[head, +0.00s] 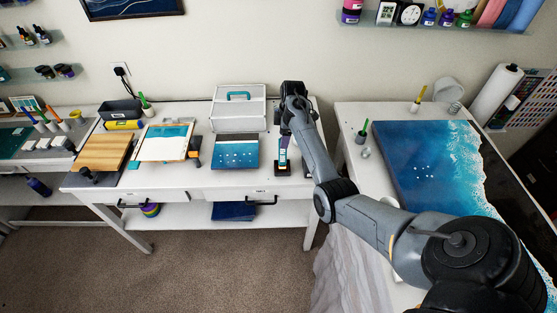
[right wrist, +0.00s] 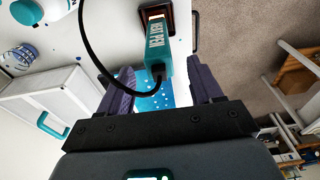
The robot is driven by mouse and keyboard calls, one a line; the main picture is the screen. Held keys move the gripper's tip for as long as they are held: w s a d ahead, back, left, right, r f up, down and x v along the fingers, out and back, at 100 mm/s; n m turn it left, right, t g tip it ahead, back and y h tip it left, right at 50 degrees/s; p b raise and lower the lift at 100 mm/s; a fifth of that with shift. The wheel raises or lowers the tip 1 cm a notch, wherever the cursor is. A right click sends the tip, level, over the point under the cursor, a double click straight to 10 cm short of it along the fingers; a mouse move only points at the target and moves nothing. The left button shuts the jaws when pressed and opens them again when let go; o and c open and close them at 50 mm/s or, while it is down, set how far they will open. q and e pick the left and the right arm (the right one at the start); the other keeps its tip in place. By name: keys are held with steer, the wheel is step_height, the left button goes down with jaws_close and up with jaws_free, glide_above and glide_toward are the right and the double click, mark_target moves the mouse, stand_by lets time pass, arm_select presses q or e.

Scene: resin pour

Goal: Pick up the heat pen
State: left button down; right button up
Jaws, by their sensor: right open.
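The heat pen (right wrist: 158,45) is teal with a white "HEAT PEN" label and a black cable looping from its near end. It sits on a dark brown stand (right wrist: 158,12). In the head view the heat pen (head: 283,153) stands near the right end of the white desk. My right gripper (right wrist: 160,84) is open, its two dark fingers apart. The pen's cable end shows in the gap between them, with the body beyond the fingertips. In the head view my right gripper (head: 285,122) is over the back of the pen, partly hidden by its own wrist. My left gripper is not in view.
A white case with a teal handle (head: 238,112) stands left of my right gripper. A blue panel (head: 236,152) lies in front of it. A wooden board (head: 103,153) lies farther left.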

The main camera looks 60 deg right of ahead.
mark_target(282, 155)
steer(key=shift+w+f, duration=0.1)
steer(key=shift+f, duration=0.45)
steer(key=shift+f+p, duration=0.4)
steer(key=shift+f, duration=0.1)
steer(key=shift+w+a+f+p, duration=0.15)
steer(key=shift+f+p, duration=0.25)
steer(key=shift+f, duration=1.75)
steer(key=shift+c, duration=0.5)
steer(key=c, duration=1)
